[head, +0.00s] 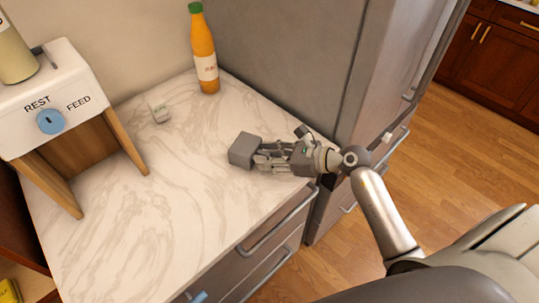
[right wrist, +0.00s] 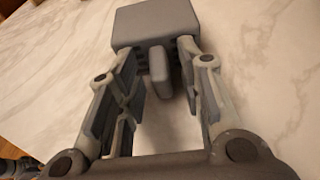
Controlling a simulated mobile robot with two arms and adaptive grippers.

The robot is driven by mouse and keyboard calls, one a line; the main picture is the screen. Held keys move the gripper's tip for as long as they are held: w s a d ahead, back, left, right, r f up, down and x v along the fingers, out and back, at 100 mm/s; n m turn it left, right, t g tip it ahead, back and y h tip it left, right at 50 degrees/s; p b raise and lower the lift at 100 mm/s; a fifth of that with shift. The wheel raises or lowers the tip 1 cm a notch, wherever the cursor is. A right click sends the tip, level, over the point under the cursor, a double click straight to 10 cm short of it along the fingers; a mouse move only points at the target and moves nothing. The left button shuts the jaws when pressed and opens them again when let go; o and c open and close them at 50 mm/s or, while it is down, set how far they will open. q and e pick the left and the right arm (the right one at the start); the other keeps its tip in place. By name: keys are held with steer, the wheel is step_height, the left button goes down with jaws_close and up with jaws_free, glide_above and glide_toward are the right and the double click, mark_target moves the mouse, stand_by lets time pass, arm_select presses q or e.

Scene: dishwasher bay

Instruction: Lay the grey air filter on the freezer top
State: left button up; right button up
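The grey air filter (head: 243,150) is a block with a small tab, over the right part of the marble-patterned top (head: 190,185). I cannot tell whether it touches that surface. This top covers a grey unit with bar handles. In the right wrist view the filter (right wrist: 155,22) lies ahead of the fingertips, its tab pointing back between them. My right gripper (head: 258,158) is low over the top, at the filter's right side. Its fingers (right wrist: 157,52) are open, with gaps visible on both sides of the tab. My left gripper is not in view.
An orange bottle (head: 204,55) stands at the back, beside a tall grey appliance (head: 290,60). A small white object (head: 158,111) lies behind the filter. A white feeder box (head: 55,90) on wooden legs stands at left. The marble's middle and front are clear.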

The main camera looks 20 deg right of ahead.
steer(key=shift+r, duration=0.25)
steer(key=b+v, duration=0.3)
steer(key=v, duration=0.7)
steer(key=shift+s+d, duration=0.2)
steer(key=shift+d, duration=0.05)
steer(key=shift+s+d+r+b, duration=0.3)
steer(key=shift+s+d+r, duration=0.1)
steer(key=shift+s, duration=0.05)
